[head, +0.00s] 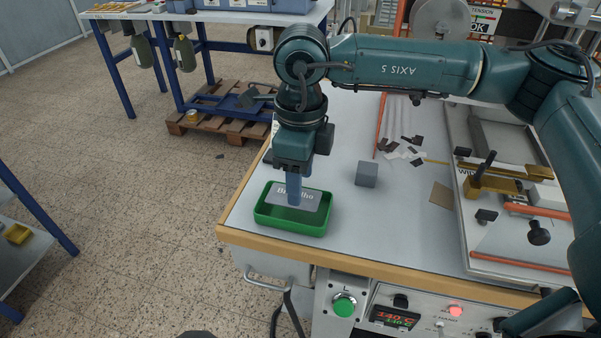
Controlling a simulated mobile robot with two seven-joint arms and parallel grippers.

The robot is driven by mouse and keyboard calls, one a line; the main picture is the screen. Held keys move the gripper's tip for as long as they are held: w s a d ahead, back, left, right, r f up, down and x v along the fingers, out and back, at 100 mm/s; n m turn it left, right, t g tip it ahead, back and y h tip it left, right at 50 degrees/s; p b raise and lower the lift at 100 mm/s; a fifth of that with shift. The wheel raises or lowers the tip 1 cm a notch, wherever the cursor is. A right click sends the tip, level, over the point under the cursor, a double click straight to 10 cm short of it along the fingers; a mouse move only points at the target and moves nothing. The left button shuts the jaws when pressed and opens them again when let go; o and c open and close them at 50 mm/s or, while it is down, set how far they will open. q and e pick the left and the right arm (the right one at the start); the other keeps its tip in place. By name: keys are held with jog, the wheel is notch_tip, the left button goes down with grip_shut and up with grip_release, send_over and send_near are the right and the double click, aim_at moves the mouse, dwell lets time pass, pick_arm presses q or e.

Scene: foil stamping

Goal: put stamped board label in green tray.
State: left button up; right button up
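The stamped board label (312,198) is a grey plate with dark lettering, partly covered by the finger in front of it. It is at the green tray (293,226), within its outline and facing me. I cannot tell whether its lower edge touches the tray floor. My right gripper (294,195) points down over the tray, with its blue fingers closed at the middle of the label. The label shows on both sides of the front finger. My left gripper is not in view.
The tray stands near the front left corner of the worktable (360,225). A grey block (367,174) is to its right. Dark and white scraps (402,150) lie farther back. The stamping fixture (495,185) is at the right. A control panel (395,315) is below the front edge.

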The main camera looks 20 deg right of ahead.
jog(key=o, duration=0.4)
jog(key=shift+c, duration=0.2)
notch_tip(320, 180, up, 13)
jog(key=b, duration=0.1)
jog(key=shift+w+b, duration=0.15)
jog(key=shift+b, duration=0.2)
jog(key=shift+d+r, duration=0.1)
